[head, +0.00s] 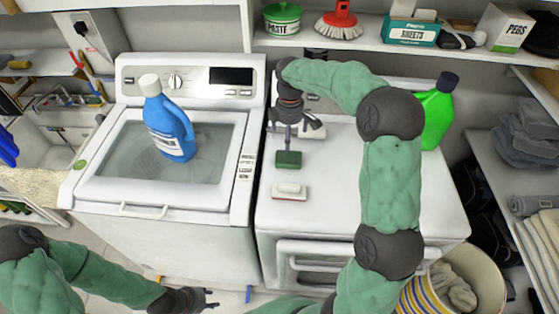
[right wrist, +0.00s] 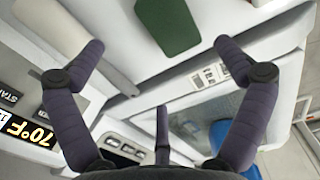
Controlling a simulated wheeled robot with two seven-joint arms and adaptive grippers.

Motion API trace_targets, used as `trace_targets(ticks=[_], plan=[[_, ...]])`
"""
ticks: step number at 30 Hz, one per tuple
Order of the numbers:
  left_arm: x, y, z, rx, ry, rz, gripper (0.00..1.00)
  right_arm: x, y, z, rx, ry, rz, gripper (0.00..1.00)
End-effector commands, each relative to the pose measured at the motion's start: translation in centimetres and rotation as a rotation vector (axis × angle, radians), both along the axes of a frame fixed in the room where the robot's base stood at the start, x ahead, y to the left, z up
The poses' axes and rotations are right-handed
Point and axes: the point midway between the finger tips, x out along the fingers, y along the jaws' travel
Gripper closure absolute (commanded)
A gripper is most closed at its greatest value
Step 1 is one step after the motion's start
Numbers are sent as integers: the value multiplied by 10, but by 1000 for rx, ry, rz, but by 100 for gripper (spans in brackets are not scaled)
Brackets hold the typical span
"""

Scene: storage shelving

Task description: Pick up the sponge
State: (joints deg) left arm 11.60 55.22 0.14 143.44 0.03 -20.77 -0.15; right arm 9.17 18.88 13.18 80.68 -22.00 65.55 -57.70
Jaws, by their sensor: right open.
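A dark green block that looks like a sponge (head: 288,159) lies on the white top of the right-hand machine. It also shows in the right wrist view (right wrist: 168,25), beyond and between my fingertips, not touched. A small white and red block (head: 289,191) lies nearer the front edge; I cannot tell if it is a sponge or a brush. My right gripper (head: 297,129) is open and empty, above the machine top just behind the green block; its fingers show apart in the right wrist view (right wrist: 160,48). My left gripper (head: 208,298) is low at the front, away from the blocks.
A pale item (head: 312,132) lies behind my right gripper. A green bottle (head: 437,115) stands at the machine's right. A blue bottle (head: 168,122) stands on the washer lid (head: 105,150). A shelf (head: 360,42) overhangs the back. The machine top's front is mostly clear.

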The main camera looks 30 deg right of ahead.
Motion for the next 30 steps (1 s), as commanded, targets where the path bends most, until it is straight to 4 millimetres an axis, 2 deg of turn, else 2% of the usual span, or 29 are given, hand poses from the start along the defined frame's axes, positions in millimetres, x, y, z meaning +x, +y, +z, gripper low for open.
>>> trace_targets(ticks=[1,6,14,24,30], plan=[[0,0,-3,0,0,0,60,-1,0,-11,1,4,0,0],[0,0,-8,0,0,0,60,-1,1,-34,2,3,1,0],[0,0,-11,0,0,0,60,-1,0,-47,3,1,1,0],[0,0,-24,0,0,0,60,-7,2,-90,2,2,2,0],[0,0,-24,0,0,0,60,-6,2,-94,3,1,2,0]])
